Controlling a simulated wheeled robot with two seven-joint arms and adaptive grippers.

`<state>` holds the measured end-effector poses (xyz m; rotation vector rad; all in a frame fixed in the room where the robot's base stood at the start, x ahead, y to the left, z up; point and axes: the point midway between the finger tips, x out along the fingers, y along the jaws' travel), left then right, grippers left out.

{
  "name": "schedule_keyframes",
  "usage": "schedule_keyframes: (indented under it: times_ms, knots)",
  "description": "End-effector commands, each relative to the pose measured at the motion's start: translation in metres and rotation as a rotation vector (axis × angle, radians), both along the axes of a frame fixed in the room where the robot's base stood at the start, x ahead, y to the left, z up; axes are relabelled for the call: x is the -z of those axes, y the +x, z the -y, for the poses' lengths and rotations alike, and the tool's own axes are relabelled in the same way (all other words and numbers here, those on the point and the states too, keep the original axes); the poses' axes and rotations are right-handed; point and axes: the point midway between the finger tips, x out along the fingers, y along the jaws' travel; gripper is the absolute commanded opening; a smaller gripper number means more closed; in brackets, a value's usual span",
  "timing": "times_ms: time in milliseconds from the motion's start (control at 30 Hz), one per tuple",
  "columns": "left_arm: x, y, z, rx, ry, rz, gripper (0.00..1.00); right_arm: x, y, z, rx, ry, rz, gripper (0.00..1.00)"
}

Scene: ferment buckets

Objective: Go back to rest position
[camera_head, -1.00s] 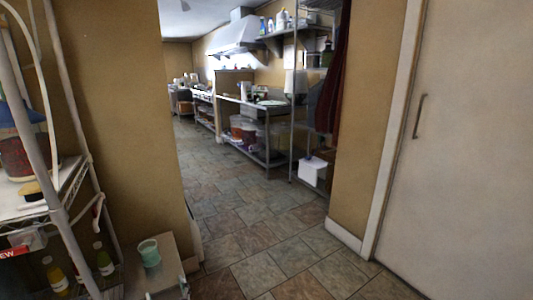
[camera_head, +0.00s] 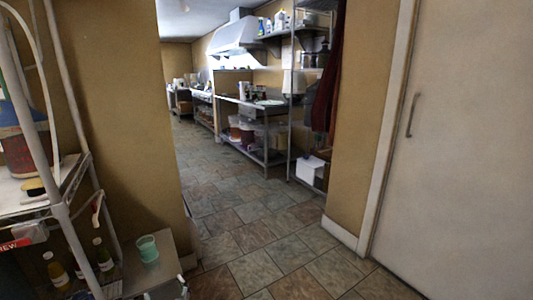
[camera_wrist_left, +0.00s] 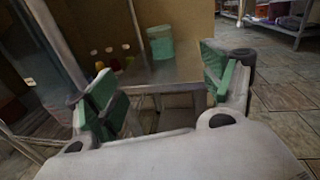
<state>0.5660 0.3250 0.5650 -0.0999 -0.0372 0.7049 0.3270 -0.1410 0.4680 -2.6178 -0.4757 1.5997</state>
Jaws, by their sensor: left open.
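My left gripper (camera_wrist_left: 160,95) is open and empty in the left wrist view, its green-padded fingers spread wide apart. Beyond the fingers, a green bucket (camera_wrist_left: 160,43) stands upright on a small metal table (camera_wrist_left: 172,72). In the head view the same green bucket (camera_head: 147,248) stands on the small table (camera_head: 160,270) at the lower left. The left gripper is apart from the bucket. My right gripper is in neither view.
A wire shelf rack (camera_head: 62,205) with bottles stands at the left, close to the small table. A tan wall (camera_head: 115,130) is behind it. The tiled floor (camera_head: 240,225) is clear through the doorway toward a kitchen. A white door (camera_head: 465,150) is at the right.

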Motion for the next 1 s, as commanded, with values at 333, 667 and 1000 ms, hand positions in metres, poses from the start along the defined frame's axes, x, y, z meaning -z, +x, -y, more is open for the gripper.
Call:
schedule_keyframes:
  times_ms: [333, 667, 1000]
  knots:
    - [0.003, 0.0, 0.0, -0.002, -0.155, 0.116, 0.82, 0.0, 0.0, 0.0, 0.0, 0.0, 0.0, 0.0]
    - [0.03, -0.002, 0.004, -0.05, -0.57, 0.278, 0.82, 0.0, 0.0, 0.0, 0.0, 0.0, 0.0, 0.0]
    - [0.046, -0.002, 0.025, -0.173, -1.109, 0.448, 0.82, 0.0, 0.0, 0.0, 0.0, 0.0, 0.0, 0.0]
